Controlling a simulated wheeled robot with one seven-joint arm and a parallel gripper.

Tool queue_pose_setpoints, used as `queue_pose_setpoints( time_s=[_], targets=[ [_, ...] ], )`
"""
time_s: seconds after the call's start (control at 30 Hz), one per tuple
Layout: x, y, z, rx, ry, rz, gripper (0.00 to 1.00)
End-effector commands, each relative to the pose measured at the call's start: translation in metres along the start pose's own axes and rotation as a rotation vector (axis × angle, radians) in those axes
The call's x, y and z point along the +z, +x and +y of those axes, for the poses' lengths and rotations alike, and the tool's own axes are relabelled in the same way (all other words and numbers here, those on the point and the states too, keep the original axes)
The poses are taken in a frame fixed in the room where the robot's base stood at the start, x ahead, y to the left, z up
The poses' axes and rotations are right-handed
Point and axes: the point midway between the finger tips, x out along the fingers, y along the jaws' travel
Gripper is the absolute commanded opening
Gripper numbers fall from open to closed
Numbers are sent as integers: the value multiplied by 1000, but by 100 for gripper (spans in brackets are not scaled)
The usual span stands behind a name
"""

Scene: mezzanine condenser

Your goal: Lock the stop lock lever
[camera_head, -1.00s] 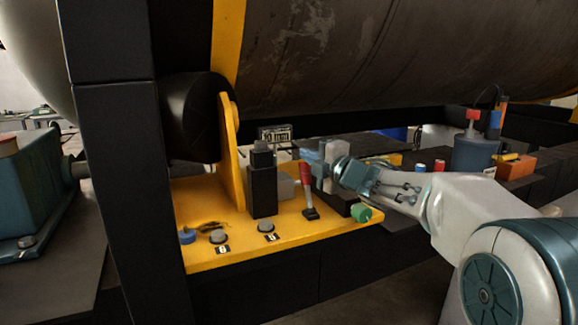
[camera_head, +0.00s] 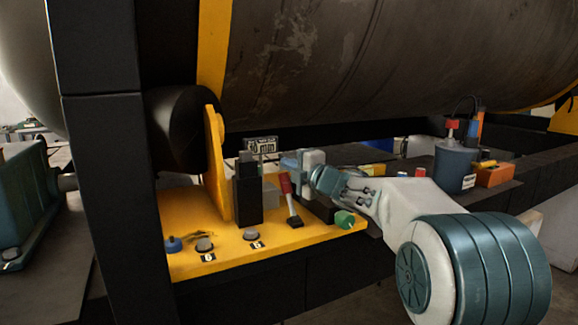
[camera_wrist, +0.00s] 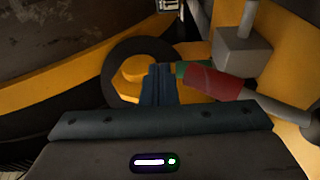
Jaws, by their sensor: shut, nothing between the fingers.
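The lever I take for the stop lock lever has a red grip (camera_head: 286,184), a grey shaft and a black foot (camera_head: 295,222) on the yellow panel (camera_head: 215,258). It leans a little to the left. The red grip (camera_wrist: 213,82) also shows in the wrist view, with its end close to my fingers. My gripper (camera_head: 298,162) is beside and behind the top of the grip. Its fingers (camera_wrist: 159,85) are shut and empty. I cannot tell whether they touch the grip.
A black block (camera_head: 247,192) stands left of the lever. Grey buttons (camera_head: 205,244) and a green knob (camera_head: 344,219) sit along the panel's front. A yellow upright plate (camera_head: 217,165) rises behind. The large dark cylinder (camera_head: 370,60) hangs above. A blue container (camera_head: 455,165) stands right.

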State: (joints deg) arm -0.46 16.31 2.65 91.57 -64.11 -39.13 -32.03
Motion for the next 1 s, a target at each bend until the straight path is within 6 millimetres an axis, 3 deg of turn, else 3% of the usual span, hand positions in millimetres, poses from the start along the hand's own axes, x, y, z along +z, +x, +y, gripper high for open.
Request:
queue_pose_setpoints(
  time_s=[0.17, 0.37, 0.73, 1.0],
  targets=[
    [1, -4, 8, 1, -2, 1, 0],
    [2, -22, 38, 1, -1, 5, 0],
    [9, -76, 88, 2, -3, 3, 0],
    [10, -89, 102, 0, 0, 4, 0]
  ],
)
